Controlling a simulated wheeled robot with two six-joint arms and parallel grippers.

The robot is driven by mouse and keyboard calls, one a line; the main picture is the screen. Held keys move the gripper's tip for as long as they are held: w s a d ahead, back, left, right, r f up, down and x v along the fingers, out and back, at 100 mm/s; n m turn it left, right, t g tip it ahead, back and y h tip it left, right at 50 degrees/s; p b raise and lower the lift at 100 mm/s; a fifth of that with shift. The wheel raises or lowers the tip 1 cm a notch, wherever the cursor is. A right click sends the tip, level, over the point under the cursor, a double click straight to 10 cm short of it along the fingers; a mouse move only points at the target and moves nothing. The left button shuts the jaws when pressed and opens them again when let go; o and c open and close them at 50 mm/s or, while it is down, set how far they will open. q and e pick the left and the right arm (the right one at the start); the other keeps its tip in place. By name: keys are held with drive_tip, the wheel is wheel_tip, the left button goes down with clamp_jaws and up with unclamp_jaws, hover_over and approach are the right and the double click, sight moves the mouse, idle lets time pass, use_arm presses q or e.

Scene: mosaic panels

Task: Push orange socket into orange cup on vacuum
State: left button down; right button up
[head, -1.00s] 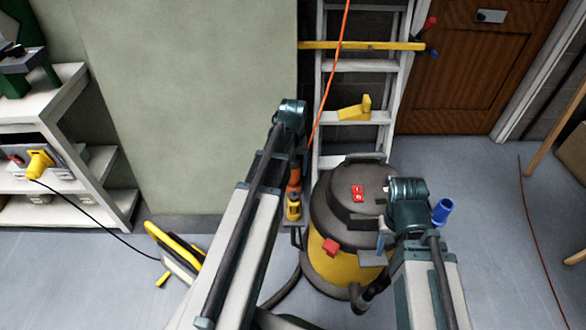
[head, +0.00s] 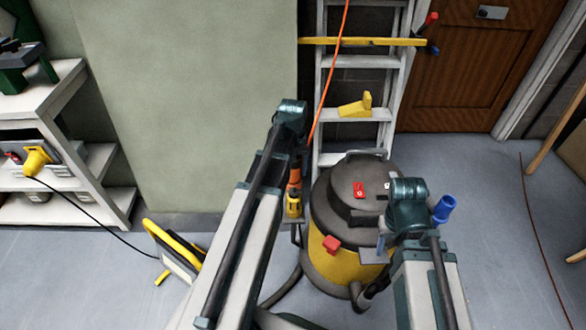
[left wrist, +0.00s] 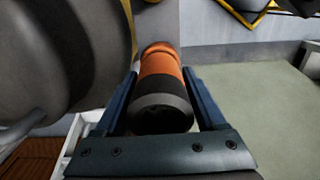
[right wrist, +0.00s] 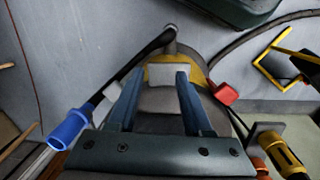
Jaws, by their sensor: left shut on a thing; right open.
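The orange socket (left wrist: 160,70) has a black near end and lies lengthwise between the fingers of my left gripper (left wrist: 158,80), which is shut on it. In the head view orange shows at the vacuum's left side (head: 294,179), just above a yellow and black piece (head: 293,205). I cannot tell from these frames which orange part is the cup, or how far the socket is in. The vacuum (head: 345,260) has a grey lid and yellow body. My right gripper (right wrist: 155,78) is open over the vacuum, its fingers on either side of a grey block (right wrist: 168,75).
A blue cup-like piece (head: 444,209) stands out at the vacuum's right. A red catch (head: 331,244) is on its front. A ladder (head: 355,67) stands behind. A yellow-framed lamp (head: 176,250) and white shelves (head: 60,210) are at left. Open floor lies to the right.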

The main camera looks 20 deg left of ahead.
use_arm(q)
drive_tip(key=shift+f+b, duration=0.8)
drive_tip(key=shift+f, duration=0.1)
drive_tip(key=shift+r, duration=0.1)
unclamp_jaws()
wheel_tip(320, 180, up, 14)
drive_tip(key=p, duration=1.4)
